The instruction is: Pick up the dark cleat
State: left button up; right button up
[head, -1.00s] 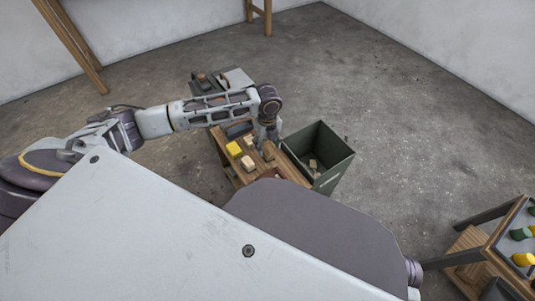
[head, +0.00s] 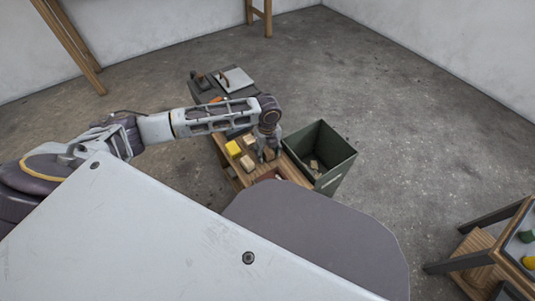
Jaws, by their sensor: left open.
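My left gripper (head: 268,153) points down over the small wooden bench (head: 232,172), among the blocks near the green bin. It is open; the tips are small and partly hidden, and I see nothing held between them. A dark bluish piece (head: 237,132) lies at the bench's far edge, partly covered by my left forearm. It may be the dark cleat, but it is too small to be sure. My right gripper is not in view.
A yellow block (head: 233,148) and a light wooden block (head: 247,163) lie left of the gripper. An open dark green bin (head: 338,171) with wooden pieces inside stands to the right. A dark case (head: 204,92) lies behind.

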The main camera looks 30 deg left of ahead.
aim_at(267, 150)
pick_arm(q)
jog(key=c, duration=1.1)
jog(key=shift+r, duration=0.2)
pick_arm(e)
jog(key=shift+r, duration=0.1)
pick_arm(q)
jog(key=shift+r+p, duration=0.3)
jog(key=shift+r, duration=0.1)
notch_tip(267, 150, up, 7)
jog(key=p, duration=0.3)
jog(key=shift+r+p, duration=0.4)
jog(key=shift+r, duration=0.55)
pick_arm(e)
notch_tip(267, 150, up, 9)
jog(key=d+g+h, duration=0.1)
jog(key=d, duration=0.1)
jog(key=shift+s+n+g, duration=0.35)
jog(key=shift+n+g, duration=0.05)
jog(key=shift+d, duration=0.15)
